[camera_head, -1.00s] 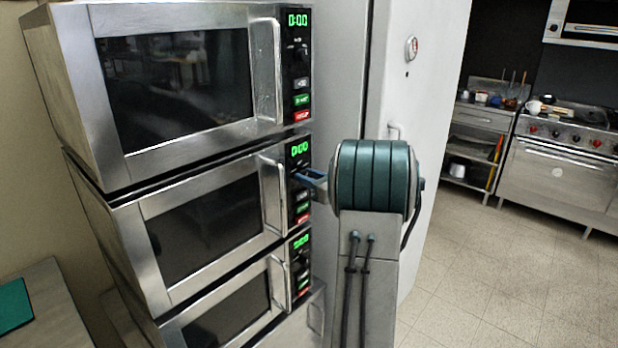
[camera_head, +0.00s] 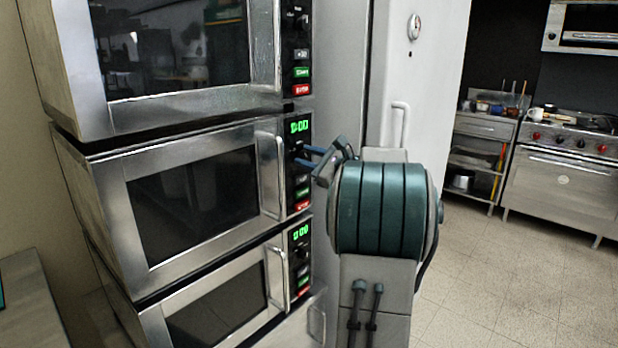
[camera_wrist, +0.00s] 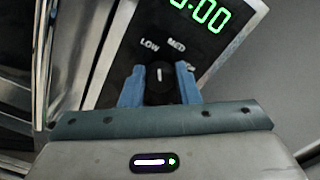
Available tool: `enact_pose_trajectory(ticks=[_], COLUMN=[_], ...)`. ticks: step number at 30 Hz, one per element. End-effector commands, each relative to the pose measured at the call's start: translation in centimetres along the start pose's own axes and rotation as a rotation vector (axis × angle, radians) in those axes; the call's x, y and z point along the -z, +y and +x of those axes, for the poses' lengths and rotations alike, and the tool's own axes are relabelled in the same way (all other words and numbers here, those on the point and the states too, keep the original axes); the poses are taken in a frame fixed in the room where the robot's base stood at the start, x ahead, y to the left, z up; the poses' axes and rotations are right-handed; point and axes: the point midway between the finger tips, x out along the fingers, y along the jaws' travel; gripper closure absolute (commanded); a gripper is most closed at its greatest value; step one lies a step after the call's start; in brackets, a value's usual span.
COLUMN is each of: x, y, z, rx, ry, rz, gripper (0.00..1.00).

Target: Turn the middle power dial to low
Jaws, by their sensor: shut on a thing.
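The middle microwave (camera_head: 140,240) of a stack of three has a black control panel at its right edge. Its power dial (camera_wrist: 159,76) is a dark round knob with a white pointer mark. The mark points nearly straight up in the wrist view, between the printed words LOW and MED. My gripper (camera_wrist: 158,88) has its blue fingers on either side of the dial and is shut on it. In the head view my gripper (camera_head: 304,156) reaches the panel from the right, and its fingers largely hide the dial.
An upper microwave (camera_head: 180,105) and a lower microwave (camera_head: 150,315) have similar panels. The middle door handle (camera_head: 268,175) stands out just left of the panel. A pale cabinet (camera_head: 440,90) is close behind my arm. Open floor (camera_head: 500,290) lies to the right.

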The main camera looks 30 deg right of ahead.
Motion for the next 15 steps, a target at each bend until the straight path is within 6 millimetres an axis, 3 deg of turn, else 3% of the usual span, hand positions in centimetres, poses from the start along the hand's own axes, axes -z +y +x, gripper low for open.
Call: enact_pose_trajectory(ticks=[1, 15], x=[0.77, 0.45], y=[0.55, 0.37], z=[-0.03, -0.02], rx=[0.001, -0.001], ry=[-0.001, 0.001], rz=[-0.046, -0.368], gripper=[0.94, 0.94])
